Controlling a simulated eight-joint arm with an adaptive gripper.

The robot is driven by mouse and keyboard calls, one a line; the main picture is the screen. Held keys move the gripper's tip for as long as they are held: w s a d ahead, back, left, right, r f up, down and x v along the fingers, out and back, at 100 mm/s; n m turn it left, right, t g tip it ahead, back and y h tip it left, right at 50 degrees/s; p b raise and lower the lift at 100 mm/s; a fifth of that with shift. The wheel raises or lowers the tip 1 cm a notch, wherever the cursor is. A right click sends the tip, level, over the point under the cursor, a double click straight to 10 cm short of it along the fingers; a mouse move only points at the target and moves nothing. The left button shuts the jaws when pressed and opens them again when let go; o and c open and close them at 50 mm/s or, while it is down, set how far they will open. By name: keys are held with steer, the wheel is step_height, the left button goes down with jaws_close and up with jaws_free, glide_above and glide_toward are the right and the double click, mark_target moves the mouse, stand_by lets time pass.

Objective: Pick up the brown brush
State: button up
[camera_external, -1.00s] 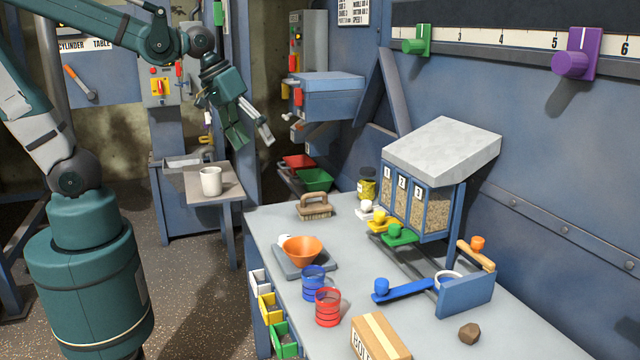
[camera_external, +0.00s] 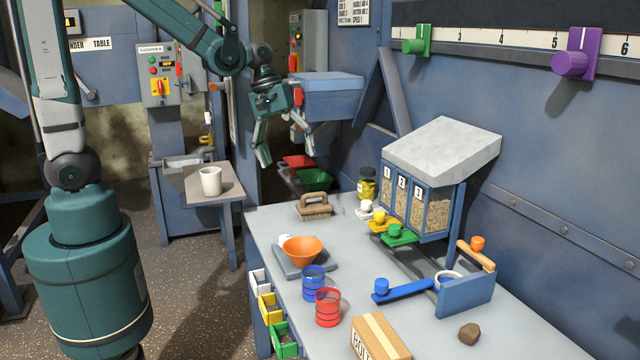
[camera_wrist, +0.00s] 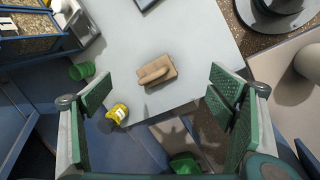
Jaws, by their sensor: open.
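The brown brush (camera_external: 314,205) lies on the far end of the grey table, its arched handle up and its bristles down. In the wrist view the brush (camera_wrist: 156,72) sits near the upper middle, between and beyond my two fingers. My gripper (camera_external: 285,158) is open and empty, pointing down. It is above and slightly left of the brush in the external view, clearly apart from it. In the wrist view my gripper (camera_wrist: 160,95) shows its two green fingers spread wide at left and right.
A yellow jar (camera_external: 367,188) stands right of the brush, near a hopper (camera_external: 440,150) with small coloured scoops. An orange bowl on a scale (camera_external: 302,250) stands nearer. Red and green bins (camera_external: 314,180) lie beyond the table edge. The table (camera_external: 265,226) around the brush is mostly clear.

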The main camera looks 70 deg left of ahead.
mark_target(314, 205)
steer(key=w+f+n, duration=0.2)
steer(key=f, duration=0.1)
steer(key=w+a+f+n+g+h+p, duration=0.1)
steer(key=w+f+n, duration=0.1)
steer(key=w+f, duration=0.1)
steer(key=w+f+n+g, duration=0.1)
steer(key=w+f, duration=0.1)
steer(key=f, duration=0.3)
steer(key=shift+w+a+f+n+h, duration=0.2)
steer(key=shift+w+a+n+h, duration=0.15)
steer(key=shift+a+n+h, duration=0.05)
steer(key=shift+w+a+f+n+g+p, duration=0.1)
steer(key=shift+w+f+n+g+p, duration=0.05)
steer(key=shift+f, duration=0.25)
steer(key=shift+w+f+n+g+p, duration=0.1)
steer(key=shift+f+n+g+p, duration=0.05)
steer(key=shift+f, duration=0.35)
steer(key=shift+f, duration=0.1)
steer(key=shift+b+x, duration=0.5)
steer(key=shift+x, duration=1.95)
steer(key=c, duration=1)
